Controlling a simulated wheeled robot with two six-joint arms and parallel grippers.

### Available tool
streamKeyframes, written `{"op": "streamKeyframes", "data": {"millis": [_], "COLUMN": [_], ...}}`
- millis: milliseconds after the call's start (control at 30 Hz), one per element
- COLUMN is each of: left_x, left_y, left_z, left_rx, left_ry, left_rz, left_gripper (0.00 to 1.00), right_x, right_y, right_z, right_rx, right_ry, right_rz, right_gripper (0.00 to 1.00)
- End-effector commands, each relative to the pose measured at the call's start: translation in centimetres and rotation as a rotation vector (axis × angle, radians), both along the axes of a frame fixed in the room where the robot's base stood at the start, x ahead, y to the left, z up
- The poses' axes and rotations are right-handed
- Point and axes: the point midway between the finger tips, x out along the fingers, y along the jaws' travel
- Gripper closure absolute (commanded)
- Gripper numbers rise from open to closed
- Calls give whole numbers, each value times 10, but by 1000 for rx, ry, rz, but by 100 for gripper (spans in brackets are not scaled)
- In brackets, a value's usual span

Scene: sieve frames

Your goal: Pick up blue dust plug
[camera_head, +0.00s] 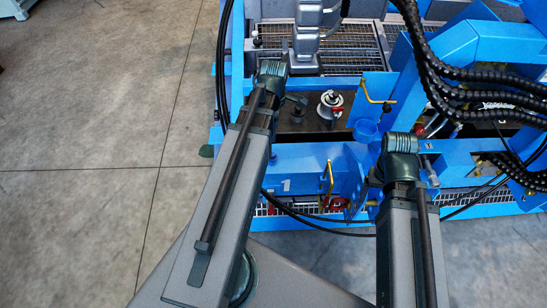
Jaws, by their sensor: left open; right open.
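My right gripper (430,168) is open, lower and to the right of the round part. The fingers of both grippers are small in view and partly hidden by the wrists. I see nothing held in either.
A blue machine frame (300,163) with yellow handles (377,94) surrounds the recess. A silver round fitting (330,103) with a red part stands in it. Black hoses (450,72) hang at upper right. A grey column (306,35) stands behind. Bare floor (90,120) lies left.

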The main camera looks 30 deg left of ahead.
Motion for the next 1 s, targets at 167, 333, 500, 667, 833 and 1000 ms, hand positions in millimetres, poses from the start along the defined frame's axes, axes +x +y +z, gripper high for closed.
{"op": "streamKeyframes", "data": {"millis": [167, 333, 500, 667, 833, 1000], "left_x": [0, 0, 0, 0, 0, 0], "left_y": [-1, -1, -1, 0, 0, 0], "left_z": [-8, -28, -53, -75, -87, -86], "left_rx": [0, 0, 0, 0, 0, 0], "left_ry": [0, 0, 0, 0, 0, 0], "left_rz": [-3, -5, -6, -6, -6, -6], "left_gripper": [38, 38, 38, 38, 38, 38], "right_x": [0, 0, 0, 0, 0, 0], "right_y": [0, 0, 0, 0, 0, 0], "right_z": [-8, -28, -53, -75, -87, -86], "right_rx": [0, 0, 0, 0, 0, 0], "right_ry": [0, 0, 0, 0, 0, 0], "right_rz": [0, 0, 0, 0, 0, 0], "right_gripper": [21, 21, 21, 21, 21, 21]}}
